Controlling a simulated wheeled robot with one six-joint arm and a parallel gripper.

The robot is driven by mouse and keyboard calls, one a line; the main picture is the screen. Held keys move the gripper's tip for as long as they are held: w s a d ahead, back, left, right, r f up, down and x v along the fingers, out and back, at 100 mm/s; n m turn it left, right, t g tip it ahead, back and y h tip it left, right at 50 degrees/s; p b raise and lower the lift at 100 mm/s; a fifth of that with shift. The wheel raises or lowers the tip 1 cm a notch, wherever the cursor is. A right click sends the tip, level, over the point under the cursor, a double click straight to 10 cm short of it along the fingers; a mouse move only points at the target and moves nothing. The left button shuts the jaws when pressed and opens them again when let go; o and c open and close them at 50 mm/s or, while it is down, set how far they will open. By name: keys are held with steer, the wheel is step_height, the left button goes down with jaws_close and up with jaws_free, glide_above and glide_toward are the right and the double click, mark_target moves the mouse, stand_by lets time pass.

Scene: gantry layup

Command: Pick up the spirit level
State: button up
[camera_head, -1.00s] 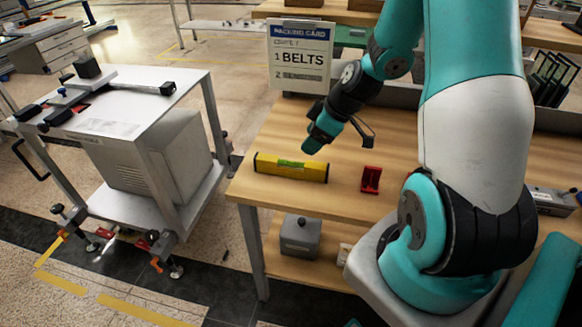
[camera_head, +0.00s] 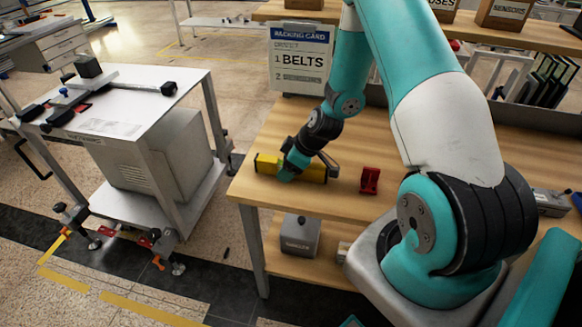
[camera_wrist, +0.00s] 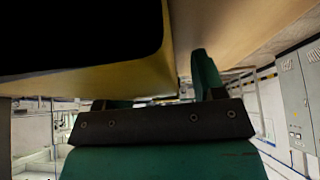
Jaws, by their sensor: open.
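The yellow spirit level (camera_head: 267,163) lies on the wooden workbench (camera_head: 320,204) near its front left part. My gripper (camera_head: 287,174) is down at the middle of the level and hides its centre in the head view. In the wrist view the level (camera_wrist: 150,76) is large and close, with a dark face and a yellow face. My gripper (camera_wrist: 160,88) shows there with its fingers apart. One finger stands to the right of the level. Whether the fingers touch it I cannot tell.
A red block-like holder (camera_head: 369,180) stands on the bench right of the level. A packing card (camera_head: 300,60) stands behind. A white cart (camera_head: 130,105) is to the left, apart from the bench. Bare bench top lies in front of the level.

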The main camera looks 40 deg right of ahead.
steer(key=c, duration=1)
steer(key=shift+c, duration=0.6)
steer(key=shift+r, duration=0.1)
